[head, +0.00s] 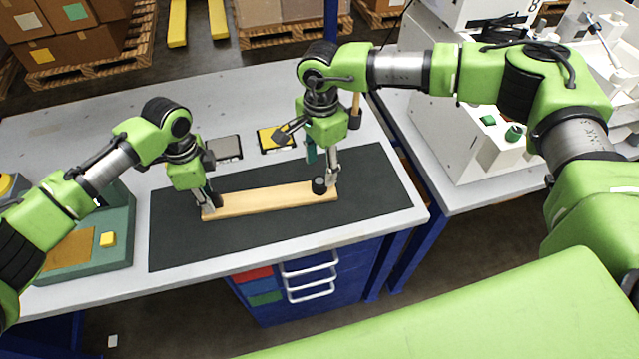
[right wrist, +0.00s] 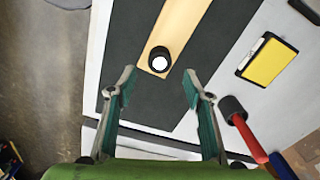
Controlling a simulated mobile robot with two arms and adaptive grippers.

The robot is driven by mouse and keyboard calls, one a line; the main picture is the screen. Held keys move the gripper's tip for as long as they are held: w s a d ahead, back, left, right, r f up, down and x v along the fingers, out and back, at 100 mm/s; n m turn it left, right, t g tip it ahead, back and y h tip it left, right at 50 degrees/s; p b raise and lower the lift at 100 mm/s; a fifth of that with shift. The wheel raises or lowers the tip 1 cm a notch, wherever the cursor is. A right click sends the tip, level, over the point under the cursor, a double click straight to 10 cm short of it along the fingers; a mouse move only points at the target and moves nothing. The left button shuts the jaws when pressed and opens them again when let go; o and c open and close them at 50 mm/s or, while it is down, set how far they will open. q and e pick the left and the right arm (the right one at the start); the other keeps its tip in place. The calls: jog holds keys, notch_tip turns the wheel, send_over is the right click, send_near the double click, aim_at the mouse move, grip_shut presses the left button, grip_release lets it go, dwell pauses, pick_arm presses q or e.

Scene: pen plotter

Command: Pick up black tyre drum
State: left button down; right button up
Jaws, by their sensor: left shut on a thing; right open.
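The black tyre drum (head: 319,186) is a small black cylinder standing upright on the right end of a pale wooden plank (head: 262,199). In the right wrist view the drum (right wrist: 159,59) shows a white round top and lies just beyond the fingertips, between their lines. My right gripper (head: 323,176) is open and empty, above and close beside the drum; its teal-padded fingers (right wrist: 159,85) spread wide in the right wrist view. My left gripper (head: 209,206) is shut on the left end of the plank.
The plank lies on a dark mat (head: 375,180) on the grey bench. A yellow-faced pad (head: 275,139) and a grey one (head: 224,149) lie behind. A red-handled tool with a black head (right wrist: 233,110) lies right of my right gripper. A green machine (head: 115,240) stands left.

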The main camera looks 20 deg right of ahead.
aim_at(319, 181)
jog(key=shift+a+f, duration=0.15)
jog(key=shift+f, duration=2.9)
jog(key=c, duration=1.1)
